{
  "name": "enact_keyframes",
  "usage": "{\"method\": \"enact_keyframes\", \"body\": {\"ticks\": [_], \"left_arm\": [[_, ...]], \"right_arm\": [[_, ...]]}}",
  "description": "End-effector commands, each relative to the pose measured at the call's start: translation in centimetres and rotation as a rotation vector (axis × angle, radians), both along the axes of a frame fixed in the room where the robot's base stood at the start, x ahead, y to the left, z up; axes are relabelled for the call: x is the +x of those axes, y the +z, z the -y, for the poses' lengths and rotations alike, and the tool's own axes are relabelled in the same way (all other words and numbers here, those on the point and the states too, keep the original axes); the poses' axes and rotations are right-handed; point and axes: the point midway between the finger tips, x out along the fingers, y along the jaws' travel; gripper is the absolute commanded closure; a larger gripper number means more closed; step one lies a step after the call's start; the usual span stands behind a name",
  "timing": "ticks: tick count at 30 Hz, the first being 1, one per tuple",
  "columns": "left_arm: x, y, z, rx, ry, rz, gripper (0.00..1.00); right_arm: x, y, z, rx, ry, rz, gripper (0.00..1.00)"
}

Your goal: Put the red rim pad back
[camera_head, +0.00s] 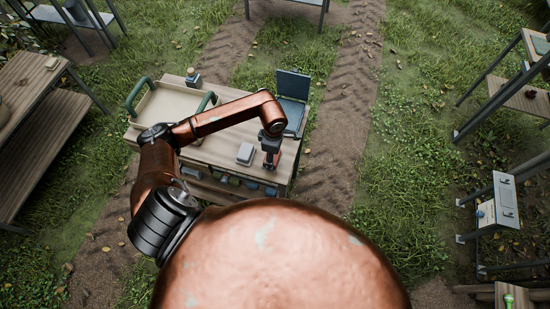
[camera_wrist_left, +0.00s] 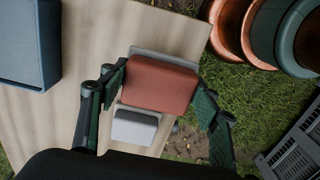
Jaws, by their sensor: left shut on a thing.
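In the left wrist view the red rim pad (camera_wrist_left: 160,83) is a dull red block with rounded edges, between the two dark green fingers of my left gripper (camera_wrist_left: 158,98). The gripper is shut on it. A pale grey plate edge (camera_wrist_left: 172,57) shows just behind the pad; I cannot tell whether the pad touches it. A small grey-white block (camera_wrist_left: 135,127) sits close beside the pad. In the head view my left gripper (camera_head: 270,161) points down over the right part of the wooden bench (camera_head: 215,152), right of a grey block (camera_head: 245,153). The pad is not clear there. My right gripper is not in view.
A beige tray with green handles (camera_head: 163,107) and a dark-capped jar (camera_head: 193,77) stand on the bench's left. A blue-grey open case (camera_head: 292,98) is at its right back, and several small items hang along its front. Wooden tables (camera_head: 35,85) and shelves (camera_head: 523,96) stand apart on grass.

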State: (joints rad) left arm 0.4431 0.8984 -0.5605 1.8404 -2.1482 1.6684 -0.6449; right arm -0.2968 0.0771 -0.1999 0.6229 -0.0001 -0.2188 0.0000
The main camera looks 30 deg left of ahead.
Motion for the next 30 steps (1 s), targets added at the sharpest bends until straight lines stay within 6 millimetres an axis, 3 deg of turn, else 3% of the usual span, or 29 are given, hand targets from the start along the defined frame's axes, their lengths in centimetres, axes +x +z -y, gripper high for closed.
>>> {"method": "enact_keyframes", "body": {"ticks": [8, 15, 26, 27, 30], "left_arm": [[1.3, -1.7, -0.1, -0.001, 0.001, -0.002, 0.73], [1.5, -4.5, -0.1, -0.002, 0.002, -0.001, 0.73], [1.5, -5.2, -0.2, 0.000, -0.001, 0.001, 0.73], [1.5, -5.2, -0.2, 0.000, -0.001, 0.001, 0.42], [1.5, -5.1, -0.2, 0.000, -0.001, 0.000, 0.35]], "right_arm": [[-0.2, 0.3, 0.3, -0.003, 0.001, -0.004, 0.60], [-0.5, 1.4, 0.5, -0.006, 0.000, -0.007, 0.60], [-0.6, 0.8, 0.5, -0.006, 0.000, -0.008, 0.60], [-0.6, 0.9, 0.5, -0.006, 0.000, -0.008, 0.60], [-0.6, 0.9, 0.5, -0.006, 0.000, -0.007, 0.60]]}}
